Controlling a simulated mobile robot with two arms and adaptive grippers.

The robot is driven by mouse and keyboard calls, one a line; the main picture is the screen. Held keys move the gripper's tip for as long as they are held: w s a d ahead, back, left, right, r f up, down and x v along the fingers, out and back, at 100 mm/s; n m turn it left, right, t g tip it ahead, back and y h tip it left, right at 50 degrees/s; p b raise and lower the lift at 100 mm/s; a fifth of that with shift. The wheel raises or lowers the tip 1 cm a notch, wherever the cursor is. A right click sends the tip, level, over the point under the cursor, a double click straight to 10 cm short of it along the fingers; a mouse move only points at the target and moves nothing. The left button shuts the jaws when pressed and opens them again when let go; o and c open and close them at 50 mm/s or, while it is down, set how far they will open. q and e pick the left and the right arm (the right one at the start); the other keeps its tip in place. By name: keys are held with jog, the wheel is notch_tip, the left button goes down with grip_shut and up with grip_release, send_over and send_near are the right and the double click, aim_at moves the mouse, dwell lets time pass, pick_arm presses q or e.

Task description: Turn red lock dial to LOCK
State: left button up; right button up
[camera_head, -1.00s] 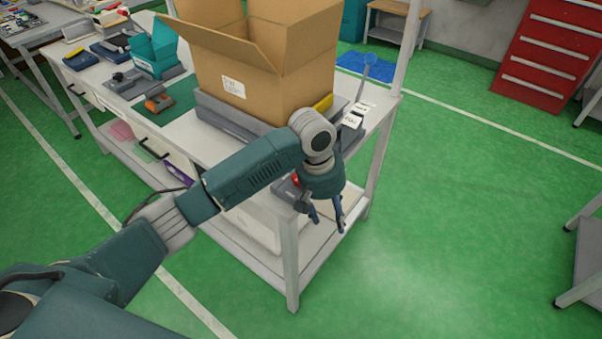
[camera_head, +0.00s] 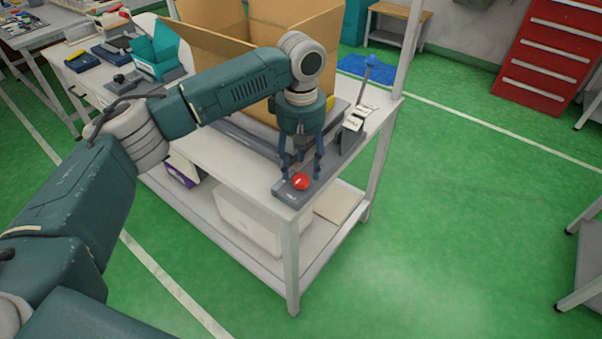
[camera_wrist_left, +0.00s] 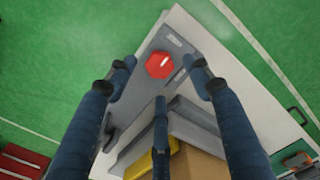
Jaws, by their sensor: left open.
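The red lock dial (camera_head: 301,181) sits on a grey panel (camera_head: 290,193) at the near corner of the white workbench. It also shows in the left wrist view (camera_wrist_left: 160,65), where it looks like a red faceted knob. My left gripper (camera_head: 301,172) points down just above and behind the dial in the head view. In the left wrist view its blue fingers (camera_wrist_left: 158,75) are spread apart with nothing between them, and the dial lies near the gap between the two outer tips. I cannot tell whether any finger touches the dial. My right gripper is not in view.
A large open cardboard box (camera_head: 222,37) stands on the bench behind my arm. A yellow part (camera_wrist_left: 152,162) lies beside the box.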

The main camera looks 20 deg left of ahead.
aim_at(301, 178)
pick_arm(q)
jog(key=shift+f, duration=1.95)
jog(key=c, duration=1.1)
jog(key=shift+r+p, duration=0.15)
jog(key=shift+p, duration=0.4)
jog(key=shift+c, duration=0.2)
jog(key=m+p, duration=0.8)
jog(key=p, duration=0.2)
jog(key=shift+p, duration=0.35)
jog(key=m+p, duration=0.2)
jog(key=m, duration=0.2)
jog(key=shift+m+p, duration=0.4)
jog(key=m+p, duration=0.1)
jog(key=m, duration=0.2)
jog(key=shift+m+p, duration=0.3)
jog(key=shift+m, duration=0.8)
